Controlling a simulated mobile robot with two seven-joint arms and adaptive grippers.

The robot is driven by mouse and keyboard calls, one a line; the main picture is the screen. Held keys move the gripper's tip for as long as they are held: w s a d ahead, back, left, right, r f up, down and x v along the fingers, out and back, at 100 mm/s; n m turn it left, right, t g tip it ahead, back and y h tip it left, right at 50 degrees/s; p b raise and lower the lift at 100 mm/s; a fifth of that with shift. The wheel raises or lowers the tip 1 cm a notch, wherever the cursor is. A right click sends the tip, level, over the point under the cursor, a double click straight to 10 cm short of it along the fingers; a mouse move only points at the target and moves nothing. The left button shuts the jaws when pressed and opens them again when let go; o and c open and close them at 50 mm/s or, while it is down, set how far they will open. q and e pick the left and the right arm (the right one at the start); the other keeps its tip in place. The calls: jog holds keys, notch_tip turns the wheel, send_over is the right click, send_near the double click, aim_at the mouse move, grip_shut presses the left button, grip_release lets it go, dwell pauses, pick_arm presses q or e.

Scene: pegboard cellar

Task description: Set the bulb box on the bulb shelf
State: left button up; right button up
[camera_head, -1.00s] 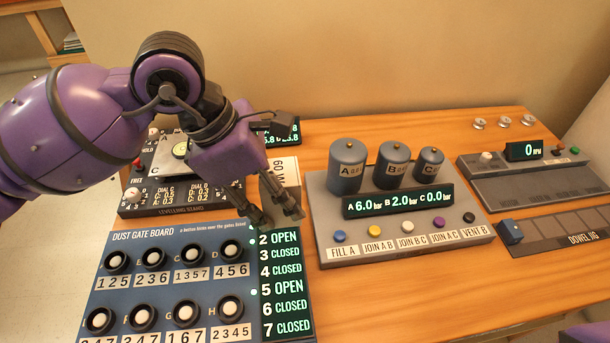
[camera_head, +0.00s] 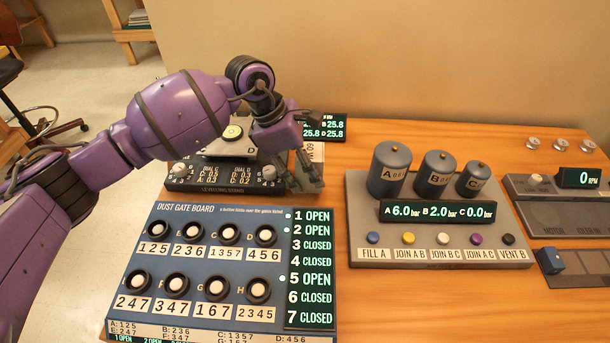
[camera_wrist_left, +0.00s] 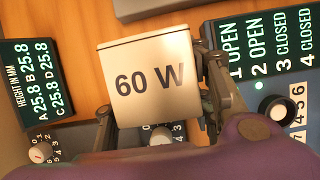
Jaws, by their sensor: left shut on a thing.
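The bulb box (camera_wrist_left: 152,80) is a cream box marked "60 W". It fills the middle of the left wrist view, between the two fingers of my left gripper (camera_wrist_left: 160,104), which is shut on it. In the head view only part of the box (camera_head: 317,152) shows behind my left gripper (camera_head: 309,172), beyond the top right corner of the dust gate board. I cannot tell its height above the table. My right gripper is out of view. I cannot pick out a labelled bulb shelf.
The dust gate board (camera_head: 170,212) lies in front, the levelling stand (camera_head: 205,186) beneath my left forearm. The tank panel (camera_head: 360,250) with three tanks stands to the right. A wooden rack (camera_head: 128,36) stands on the floor at upper left. Bare tabletop (camera_head: 350,135) shows behind the tanks.

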pick_arm(q)
jog(key=shift+f, duration=1.25)
jog(key=shift+s, duration=0.1)
jog(key=shift+f, duration=0.2)
jog(key=o, duration=1.1)
jog(key=shift+o, duration=0.2)
